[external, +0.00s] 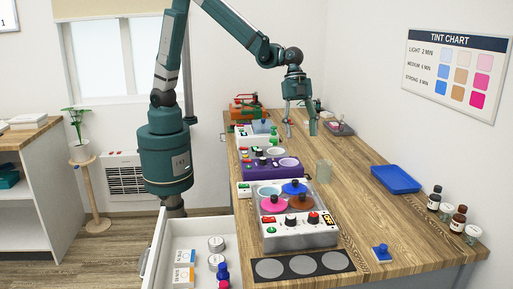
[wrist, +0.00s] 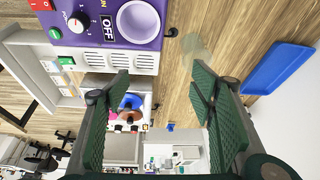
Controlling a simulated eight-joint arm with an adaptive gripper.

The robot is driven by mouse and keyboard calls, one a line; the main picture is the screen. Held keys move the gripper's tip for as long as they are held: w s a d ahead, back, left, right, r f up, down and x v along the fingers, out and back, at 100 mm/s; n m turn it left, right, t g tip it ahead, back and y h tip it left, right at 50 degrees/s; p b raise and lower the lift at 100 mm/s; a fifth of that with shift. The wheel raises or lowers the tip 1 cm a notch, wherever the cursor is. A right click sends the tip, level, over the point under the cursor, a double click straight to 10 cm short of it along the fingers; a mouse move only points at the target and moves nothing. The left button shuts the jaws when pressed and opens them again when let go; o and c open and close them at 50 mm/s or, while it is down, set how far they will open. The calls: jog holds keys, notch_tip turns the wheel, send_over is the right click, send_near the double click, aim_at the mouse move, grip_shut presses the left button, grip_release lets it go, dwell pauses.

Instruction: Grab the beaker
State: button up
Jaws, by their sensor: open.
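The beaker (external: 323,171) looks like a small, pale, see-through cup. It stands on the wooden bench, right of the purple device, and its detail is faint. My gripper (external: 299,122) is open and empty above the bench, farther back than the beaker and a little left of it in the external view. In the wrist view, my gripper (wrist: 160,85) shows two green fingers spread wide. The beaker (wrist: 196,48) appears there just beyond the tip of the right finger, partly hidden by it, not between the fingers.
A purple device (external: 271,168) stands left of the beaker. A steel unit (external: 300,232) with coloured round lids is nearer the camera. An open drawer (external: 192,240) juts out at left. Bench around the beaker is clear.

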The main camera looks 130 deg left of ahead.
aim_at(324, 182)
jog(key=w+a+f+m+h+p, duration=0.1)
jog(key=w+a+f+p, duration=0.3)
jog(key=w+f, duration=0.4)
jog(key=shift+w+a+m+g, duration=0.35)
jog(key=shift+a+m, duration=0.3)
jog(key=shift+m, duration=0.25)
jog(key=shift+f, duration=0.2)
jog(key=shift+x, duration=1.2)
jog(key=shift+s+d, duration=0.1)
jog(key=shift+x, duration=2.6)
jog(key=shift+s, duration=0.1)
jog(key=c, duration=0.9)
